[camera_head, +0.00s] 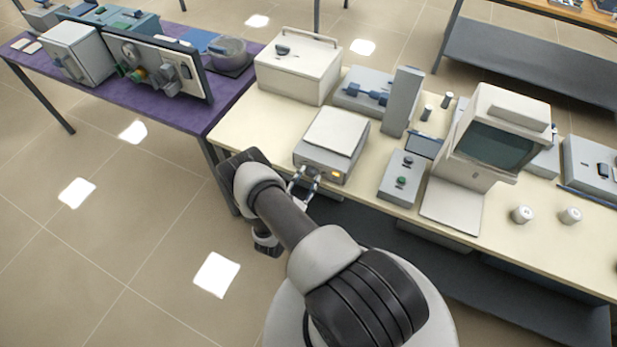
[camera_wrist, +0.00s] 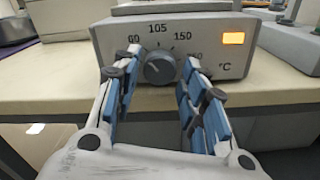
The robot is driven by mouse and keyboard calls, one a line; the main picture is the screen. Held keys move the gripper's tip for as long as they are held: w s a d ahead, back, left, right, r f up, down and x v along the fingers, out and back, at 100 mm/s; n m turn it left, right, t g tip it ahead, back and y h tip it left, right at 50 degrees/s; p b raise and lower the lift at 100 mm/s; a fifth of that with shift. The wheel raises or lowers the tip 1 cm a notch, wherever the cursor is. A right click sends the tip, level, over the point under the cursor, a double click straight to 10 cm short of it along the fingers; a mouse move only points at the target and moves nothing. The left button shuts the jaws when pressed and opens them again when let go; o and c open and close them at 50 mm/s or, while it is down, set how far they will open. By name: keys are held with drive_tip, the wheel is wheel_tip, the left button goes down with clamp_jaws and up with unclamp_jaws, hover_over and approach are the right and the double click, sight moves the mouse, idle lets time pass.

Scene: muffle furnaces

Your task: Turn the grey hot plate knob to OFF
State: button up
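The grey hot plate (camera_head: 318,168) stands at the front edge of the cream bench, with a pale square top. Its front panel (camera_wrist: 110,36) shows in the wrist view, with a dark grey round knob (camera_wrist: 159,69) under an arc of numbers including 105 and 150. An orange display is lit at the panel's right. I cannot read which mark the knob points to, and no OFF label is legible. My gripper (camera_head: 306,181) is at the panel; in the wrist view its blue-padded fingers (camera_wrist: 159,84) are apart, one on each side of the knob. Contact is unclear.
A cream lidded box (camera_head: 297,70) stands behind left. A grey control box (camera_head: 402,178) with a green button and a monitor unit (camera_head: 487,140) stand to the right. A purple table (camera_head: 180,110) adjoins at left. The bench edge (camera_wrist: 50,90) runs below the hot plate.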

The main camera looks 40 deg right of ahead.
drive_tip(key=shift+w+d, duration=0.25)
drive_tip(key=shift+d, duration=0.4)
drive_tip(key=shift+c, duration=0.4)
drive_tip(key=c, duration=0.7)
drive_tip(key=n+b, duration=0.2)
drive_tip(key=shift+f+b, duration=0.2)
drive_tip(key=shift+b, duration=0.1)
drive_tip(key=n, duration=0.1)
drive_tip(key=n+b, duration=0.1)
drive_tip(key=n, duration=0.1)
drive_tip(key=shift+r+n+b, duration=0.2)
drive_tip(key=shift+n+b, duration=0.1)
drive_tip(key=o, duration=0.8)
drive_tip(key=shift+a, duration=0.1)
